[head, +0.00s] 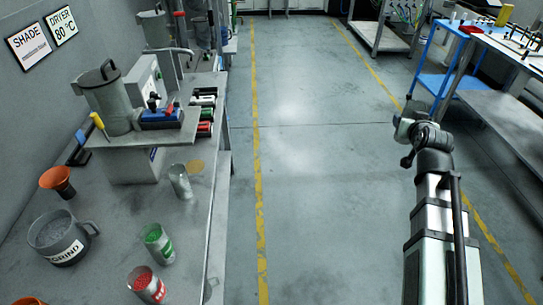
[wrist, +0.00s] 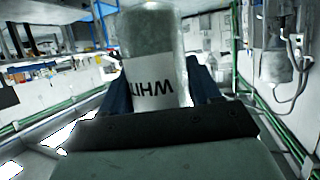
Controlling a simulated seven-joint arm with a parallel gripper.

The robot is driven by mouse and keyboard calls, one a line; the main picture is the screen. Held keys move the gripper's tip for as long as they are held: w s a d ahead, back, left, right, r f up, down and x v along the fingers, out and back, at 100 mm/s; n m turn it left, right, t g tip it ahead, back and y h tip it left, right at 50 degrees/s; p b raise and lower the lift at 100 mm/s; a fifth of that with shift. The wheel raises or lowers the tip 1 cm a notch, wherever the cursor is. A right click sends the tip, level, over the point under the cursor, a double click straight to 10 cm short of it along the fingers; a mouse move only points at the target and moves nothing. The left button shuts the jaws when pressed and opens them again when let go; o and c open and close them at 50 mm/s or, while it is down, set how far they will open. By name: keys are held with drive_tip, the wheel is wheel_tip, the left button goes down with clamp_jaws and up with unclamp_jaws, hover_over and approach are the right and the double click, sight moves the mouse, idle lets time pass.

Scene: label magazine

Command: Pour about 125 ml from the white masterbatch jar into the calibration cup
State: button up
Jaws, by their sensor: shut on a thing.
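In the wrist view my gripper (wrist: 158,100) is shut on the white masterbatch jar (wrist: 150,35), a see-through jar with pale contents. Its white label shows part of the word WHITE, upside down in this picture. In the head view my arm reaches out at the right, over the floor and away from the bench; the jar cannot be made out there. A small plain grey cup (head: 180,181), which seems to be the calibration cup, stands upright on the bench; its contents cannot be told.
On the bench (head: 110,230) stand a green jar (head: 158,243), a red jar (head: 146,284), a grey regrind jug (head: 60,238) and an orange funnel (head: 58,181). A tan round mark (head: 195,167) lies beside the cup. A hopper machine (head: 108,95) stands behind. The aisle floor is clear.

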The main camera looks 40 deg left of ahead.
drive_tip(key=s+a+f+n+g+y, duration=0.2)
drive_tip(key=s+a+n+g+y, duration=0.1)
drive_tip(key=s+a, duration=1.1)
drive_tip(key=s+a+f+n+g+y, duration=0.2)
drive_tip(key=s+a+n, duration=0.2)
drive_tip(key=s+a, duration=0.95)
drive_tip(key=s+a+f+n+g, duration=0.1)
drive_tip(key=s+a, duration=0.3)
drive_tip(key=s, duration=0.7)
drive_tip(key=s+a+f+n+g+y, duration=0.1)
drive_tip(key=s+a, duration=0.4)
drive_tip(key=s, duration=0.6)
drive_tip(key=s+a+f+n+g, duration=0.2)
drive_tip(key=s+a+n+g, duration=0.1)
drive_tip(key=s, duration=0.8)
drive_tip(key=shift+a+f+g+y, duration=0.4)
drive_tip(key=shift+a+g, duration=0.5)
drive_tip(key=shift+a, duration=0.3)
drive_tip(key=shift+w+a+r+m+g+h, duration=0.1)
drive_tip(key=shift+w+a+m+g+h, duration=0.1)
drive_tip(key=shift+w+m+g+h, duration=0.55)
drive_tip(key=shift+w+a+m+g+h, duration=0.25)
drive_tip(key=shift+m+g+h, duration=0.15)
drive_tip(key=shift+m+g, duration=0.8)
drive_tip(key=shift+w+a+r+m+g+h, duration=0.1)
drive_tip(key=shift+w+a+m+g+h, duration=0.1)
drive_tip(key=shift+w+m+g+h, duration=0.55)
